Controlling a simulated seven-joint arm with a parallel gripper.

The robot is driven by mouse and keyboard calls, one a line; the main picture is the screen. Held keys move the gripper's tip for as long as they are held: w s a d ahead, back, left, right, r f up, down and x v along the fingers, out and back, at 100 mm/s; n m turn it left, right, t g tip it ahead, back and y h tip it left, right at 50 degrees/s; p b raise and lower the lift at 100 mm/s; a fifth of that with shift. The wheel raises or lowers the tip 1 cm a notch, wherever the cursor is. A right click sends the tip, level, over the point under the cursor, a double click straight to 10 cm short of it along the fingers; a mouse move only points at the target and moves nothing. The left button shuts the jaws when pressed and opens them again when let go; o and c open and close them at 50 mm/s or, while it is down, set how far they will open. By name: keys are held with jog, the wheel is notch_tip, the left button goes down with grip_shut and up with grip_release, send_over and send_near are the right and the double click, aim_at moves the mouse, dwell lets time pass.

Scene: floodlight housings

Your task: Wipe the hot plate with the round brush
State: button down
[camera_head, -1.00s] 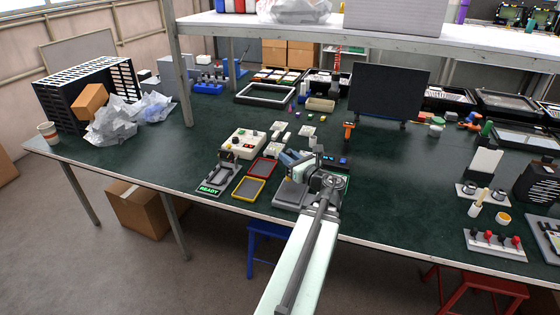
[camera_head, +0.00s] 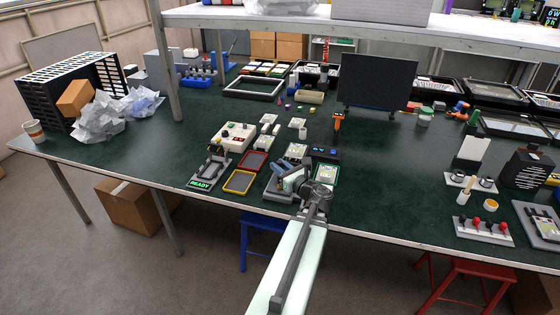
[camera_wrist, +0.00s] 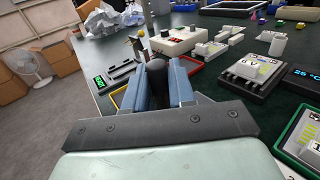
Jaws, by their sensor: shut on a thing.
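My gripper (camera_head: 280,178) is near the front table edge, over a grey slab (camera_head: 272,193) that it partly hides. In the wrist view my gripper (camera_wrist: 165,88) is shut on a dark handle with a rounded black top (camera_wrist: 159,66), which looks like the round brush. Its bristles are hidden, so I cannot tell whether they touch anything. A dark unit with a blue 25 °C readout (camera_wrist: 305,75), likely part of the hot plate, is to the right of the fingers. It also shows in the head view (camera_head: 323,153).
Left of my gripper are a yellow-framed tray (camera_head: 228,186), a red-framed tray (camera_head: 241,160) and a fixture marked READY (camera_head: 200,184). A green-framed tray (camera_head: 334,180) is on the right. An orange-handled tool (camera_head: 337,121) stands behind. Open table lies right of the green tray.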

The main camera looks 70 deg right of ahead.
jog(key=d, duration=0.4)
jog(key=shift+d+f, duration=0.1)
jog(key=shift+f, duration=0.15)
jog(key=a, duration=0.4)
jog(key=shift+a+r, duration=0.15)
jog(key=shift+r, duration=3.9)
